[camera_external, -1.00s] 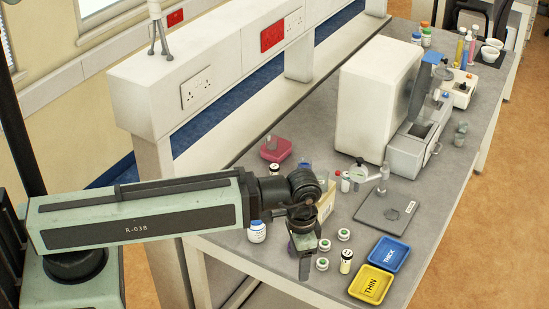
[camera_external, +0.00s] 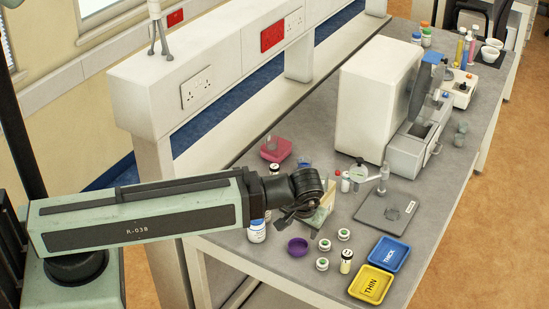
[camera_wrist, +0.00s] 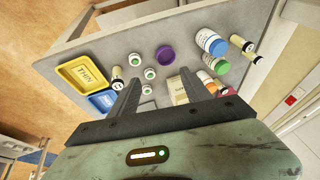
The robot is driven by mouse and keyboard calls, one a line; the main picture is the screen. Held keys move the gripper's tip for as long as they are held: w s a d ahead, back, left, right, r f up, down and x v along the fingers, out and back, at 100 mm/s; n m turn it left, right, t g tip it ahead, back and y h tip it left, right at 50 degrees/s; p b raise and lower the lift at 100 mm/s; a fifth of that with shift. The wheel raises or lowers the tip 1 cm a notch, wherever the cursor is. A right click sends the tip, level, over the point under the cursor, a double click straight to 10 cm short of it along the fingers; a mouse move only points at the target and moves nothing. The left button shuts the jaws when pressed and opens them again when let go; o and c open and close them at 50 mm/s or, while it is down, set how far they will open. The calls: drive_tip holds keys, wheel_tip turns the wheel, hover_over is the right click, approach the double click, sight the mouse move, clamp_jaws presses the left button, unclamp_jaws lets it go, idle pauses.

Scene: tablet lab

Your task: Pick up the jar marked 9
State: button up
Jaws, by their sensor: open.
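Three small white jars with green-centred tops stand near the front of the bench, at left (camera_external: 324,244), right (camera_external: 344,234) and front (camera_external: 322,264). A cream jar with a black cap (camera_external: 347,260) stands just right of them. No number 9 is readable, so I cannot tell which jar bears it. In the wrist view, two green-topped jars (camera_wrist: 134,59) (camera_wrist: 150,74) and the black-capped jar (camera_wrist: 117,72) show ahead of my fingers. My gripper (camera_wrist: 158,76) is open and empty, raised above the bench; the wrist hides part of it in the external view.
A purple dish (camera_external: 298,248) sits left of the jars. Yellow THIN (camera_external: 357,292) and blue THICK (camera_external: 376,259) trays lie to the right. Bottles (camera_external: 257,232) stand at left. A grey scale plate (camera_external: 372,213) and white machine (camera_external: 365,95) are behind.

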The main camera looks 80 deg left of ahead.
drive_tip(key=s+a+f+n+g+y+b, duration=0.2)
drive_tip(key=a+n+y+b, duration=0.7)
drive_tip(key=a, duration=1.4)
drive_tip(key=s+a+f+n+g+b, duration=0.25)
drive_tip(key=s+a+b, duration=0.3)
drive_tip(key=a, duration=0.35)
drive_tip(key=s+a+f+n+g+b, duration=0.1)
drive_tip(key=s+a+f+b, duration=0.2)
drive_tip(key=s+a+b, duration=0.35)
drive_tip(key=shift+t, duration=0.25)
drive_tip(key=f+b, duration=0.1)
drive_tip(key=f, duration=0.1)
drive_tip(key=a+f+b, duration=0.1)
drive_tip(key=f+b, duration=0.1)
drive_tip(key=a+f+b, duration=0.1)
drive_tip(key=f, duration=0.1)
drive_tip(key=shift+f, duration=0.2)
drive_tip(key=shift+r, duration=0.15)
drive_tip(key=shift+f+b, duration=0.6)
drive_tip(key=shift+b, duration=0.05)
drive_tip(key=b+x, duration=0.1)
drive_tip(key=x, duration=0.3)
drive_tip(key=shift+a+f+b, duration=0.15)
drive_tip(key=shift+f+b, duration=0.05)
drive_tip(key=shift+b, duration=0.2)
drive_tip(key=shift+s+a, duration=0.1)
drive_tip(key=shift+a, duration=0.2)
clamp_jaws()
